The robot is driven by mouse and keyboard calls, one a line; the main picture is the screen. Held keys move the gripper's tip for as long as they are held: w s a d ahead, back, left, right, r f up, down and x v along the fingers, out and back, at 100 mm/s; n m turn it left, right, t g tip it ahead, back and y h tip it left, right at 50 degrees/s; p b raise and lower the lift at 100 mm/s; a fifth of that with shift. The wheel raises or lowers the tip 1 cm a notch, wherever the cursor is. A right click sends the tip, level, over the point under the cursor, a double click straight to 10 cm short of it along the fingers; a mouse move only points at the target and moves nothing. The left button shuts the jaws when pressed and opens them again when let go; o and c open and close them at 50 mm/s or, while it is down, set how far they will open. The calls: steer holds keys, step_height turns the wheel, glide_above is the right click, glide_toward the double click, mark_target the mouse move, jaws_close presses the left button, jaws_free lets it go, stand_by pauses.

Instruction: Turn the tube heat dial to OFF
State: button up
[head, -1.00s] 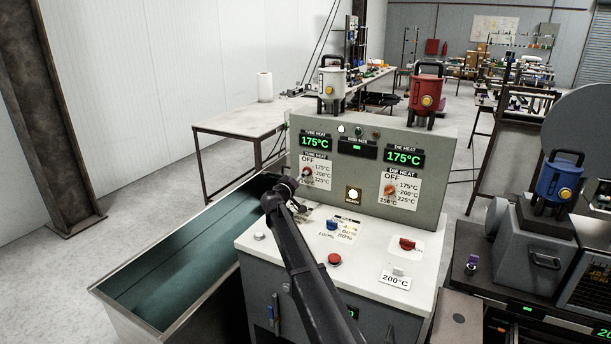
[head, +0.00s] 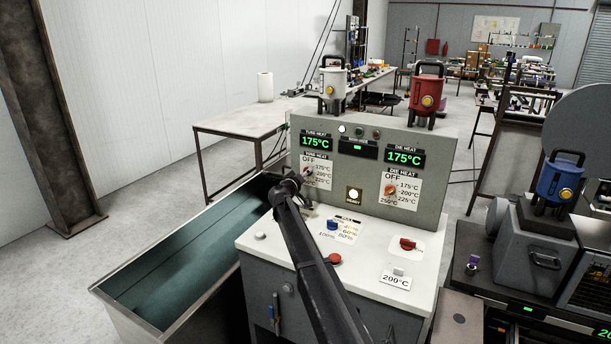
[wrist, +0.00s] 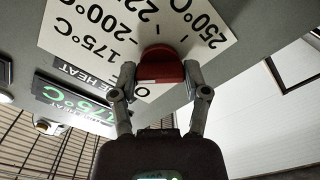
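The tube heat dial is a red knob on the sloped grey panel, under the green 175°C tube heat display (head: 316,142). In the wrist view the dial (wrist: 162,68) sits between the two fingertips of my gripper (wrist: 160,76). The fingers lie along both its sides and appear closed on it. The scale plate (wrist: 95,35) shows 175, 200 and 250°C around the dial; the OFF lettering is mostly hidden. In the head view my gripper (head: 296,183) reaches the dial from the lower left, and the dial is mostly hidden. I cannot tell where it points.
The orange die heat dial (head: 390,190) is to the right on the same panel. An open trough (head: 185,262) lies left.

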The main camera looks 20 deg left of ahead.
steer(key=shift+c, duration=0.6)
steer(key=shift+n, duration=0.3)
steer(key=n, duration=0.3)
steer(key=shift+w, duration=0.1)
steer(key=n, duration=0.5)
steer(key=shift+n, duration=0.3)
steer(key=o, duration=1.2)
steer(key=shift+c, duration=0.2)
